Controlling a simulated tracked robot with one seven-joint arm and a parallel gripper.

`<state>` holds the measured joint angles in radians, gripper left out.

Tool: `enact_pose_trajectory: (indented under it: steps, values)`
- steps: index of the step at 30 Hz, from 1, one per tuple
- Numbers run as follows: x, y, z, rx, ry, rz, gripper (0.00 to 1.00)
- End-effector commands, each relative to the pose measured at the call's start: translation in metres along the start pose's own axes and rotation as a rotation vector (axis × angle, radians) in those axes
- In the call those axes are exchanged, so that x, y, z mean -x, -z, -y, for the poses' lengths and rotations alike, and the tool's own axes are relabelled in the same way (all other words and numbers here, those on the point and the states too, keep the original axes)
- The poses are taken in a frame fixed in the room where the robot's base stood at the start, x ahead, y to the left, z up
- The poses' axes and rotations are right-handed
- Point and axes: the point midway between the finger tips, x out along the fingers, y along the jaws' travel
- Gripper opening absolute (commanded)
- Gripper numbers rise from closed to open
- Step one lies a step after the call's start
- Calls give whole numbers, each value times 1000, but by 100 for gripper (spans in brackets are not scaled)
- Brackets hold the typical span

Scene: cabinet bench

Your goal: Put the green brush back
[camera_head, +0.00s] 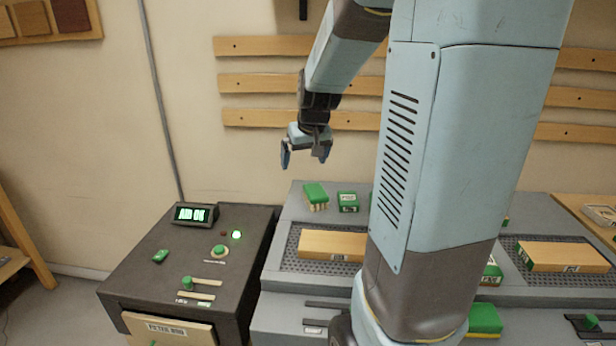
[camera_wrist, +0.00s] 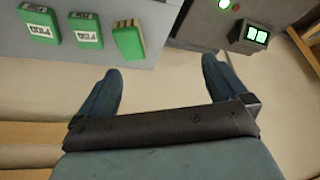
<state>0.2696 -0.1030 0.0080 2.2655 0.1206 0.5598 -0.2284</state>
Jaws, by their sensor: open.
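A green brush (camera_head: 315,194) with tan bristles stands on the back ledge of the grey bench, at its left end. It also shows in the wrist view (camera_wrist: 129,40), beside two green labelled boxes. My gripper (camera_head: 305,158) is open and empty, in the air above and slightly left of this brush. In the wrist view my gripper (camera_wrist: 157,66) has nothing between its fingers. Another green-topped piece (camera_head: 485,319) lies low at the front, partly behind my arm; I cannot tell if it is a brush.
A green box (camera_head: 348,201) stands right of the brush. Wooden blocks (camera_head: 332,244) (camera_head: 562,256) lie on perforated trays. A dark console (camera_head: 190,265) with a display, knobs and a drawer stands at left. My arm hides the bench's middle. Wooden rails line the wall.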

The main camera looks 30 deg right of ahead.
Motion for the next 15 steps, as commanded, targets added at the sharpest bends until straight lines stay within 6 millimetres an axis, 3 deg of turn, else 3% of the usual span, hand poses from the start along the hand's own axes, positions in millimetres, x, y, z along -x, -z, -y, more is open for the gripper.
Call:
enact_pose_trajectory:
  steps: [1, 6, 15]
  values:
    - [16, -8, 10, 11, 5, -10, 100]
    - [59, -38, 36, 39, 17, -22, 100]
    - [121, -104, 68, 78, 35, -44, 100]
